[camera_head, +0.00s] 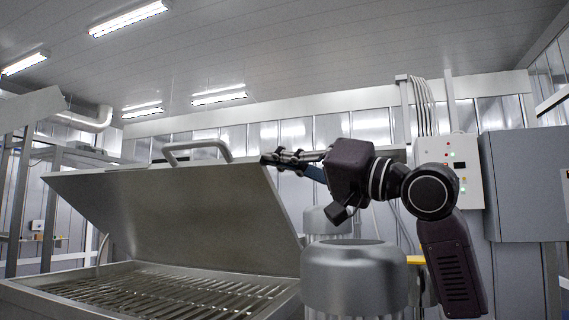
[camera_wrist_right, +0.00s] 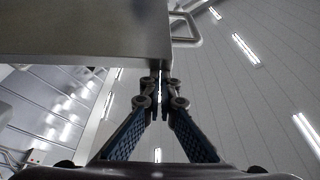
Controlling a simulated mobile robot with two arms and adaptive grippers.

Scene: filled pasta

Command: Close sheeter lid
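The sheeter lid (camera_head: 185,215) is a large grey metal plate, raised and tilted above the sheeter base (camera_head: 60,300). A bar handle (camera_head: 198,147) stands on its top edge. My right gripper (camera_head: 268,160) is at the lid's upper right corner, reaching in from the right. In the right wrist view, the fingers (camera_wrist_right: 161,75) are drawn together to a narrow gap, with their tips at the lid's edge (camera_wrist_right: 90,35). I see no part of the lid clearly clamped between them; whether the tips touch it is hard to tell. My left gripper is not in view.
The base has an open slatted rack (camera_head: 170,292) under the lid. A rounded metal vessel (camera_head: 355,275) stands right of the sheeter, below my right arm. A control box (camera_head: 452,165) and a grey cabinet (camera_head: 522,185) are at the right. Frames stand at the left.

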